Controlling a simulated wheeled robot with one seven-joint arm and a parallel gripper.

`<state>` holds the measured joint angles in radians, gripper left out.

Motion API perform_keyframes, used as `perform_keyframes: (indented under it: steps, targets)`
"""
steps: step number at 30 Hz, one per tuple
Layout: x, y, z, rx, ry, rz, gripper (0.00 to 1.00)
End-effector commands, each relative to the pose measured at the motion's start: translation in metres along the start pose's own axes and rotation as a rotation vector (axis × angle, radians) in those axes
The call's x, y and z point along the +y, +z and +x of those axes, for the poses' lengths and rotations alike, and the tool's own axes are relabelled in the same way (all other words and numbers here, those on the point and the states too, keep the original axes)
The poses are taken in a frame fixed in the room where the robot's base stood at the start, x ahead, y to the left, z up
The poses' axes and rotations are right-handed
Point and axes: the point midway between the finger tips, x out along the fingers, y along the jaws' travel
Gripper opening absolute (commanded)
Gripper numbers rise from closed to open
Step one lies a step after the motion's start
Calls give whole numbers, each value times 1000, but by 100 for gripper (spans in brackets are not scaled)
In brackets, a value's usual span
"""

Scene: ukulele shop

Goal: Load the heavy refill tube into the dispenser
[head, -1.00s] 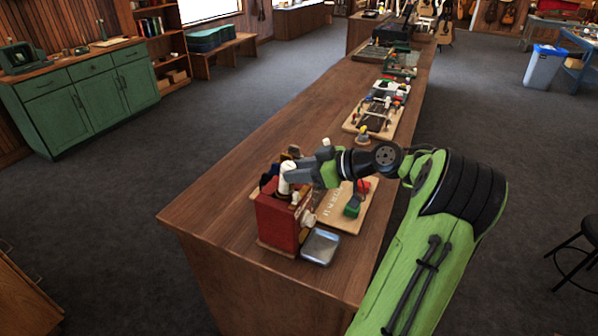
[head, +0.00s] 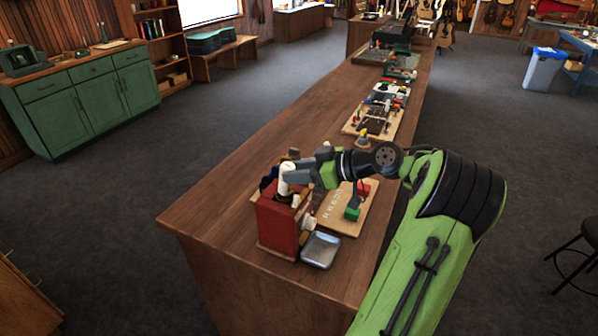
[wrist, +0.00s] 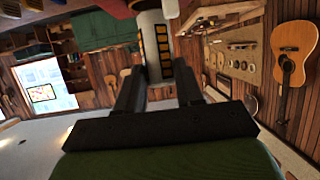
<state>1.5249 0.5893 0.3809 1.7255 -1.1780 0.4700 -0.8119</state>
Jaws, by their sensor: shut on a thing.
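The white refill tube (head: 285,182) is upright at the open top of the red dispenser (head: 279,226), which stands near the bench's front end. My gripper (head: 291,176) is shut on the tube from the right. In the wrist view the tube (wrist: 153,45), with a dark, yellow-marked strip, sits between the fingers of my gripper (wrist: 157,75). The tube's lower end is hidden by the dispenser's front, so I cannot tell how deep it sits. A white knob (head: 308,222) shows on the dispenser's right side.
A metal tray (head: 321,250) sits at the dispenser's foot. A wooden board (head: 337,220) with a green block (head: 352,214) lies just right. More boards with small parts (head: 377,119) line the bench farther back. The bench top (head: 225,205) left of the dispenser is clear.

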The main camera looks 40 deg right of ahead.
Motion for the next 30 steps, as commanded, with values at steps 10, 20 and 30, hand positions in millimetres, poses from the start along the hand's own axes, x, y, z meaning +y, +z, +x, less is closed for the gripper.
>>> perform_keyframes:
  steps: [10, 20, 30]
  targets:
    - [0, -7, -3, 1, 0, -1, 0]
    - [0, -16, -7, 1, -1, -2, 0]
    - [0, -15, -6, 1, -1, -1, 0]
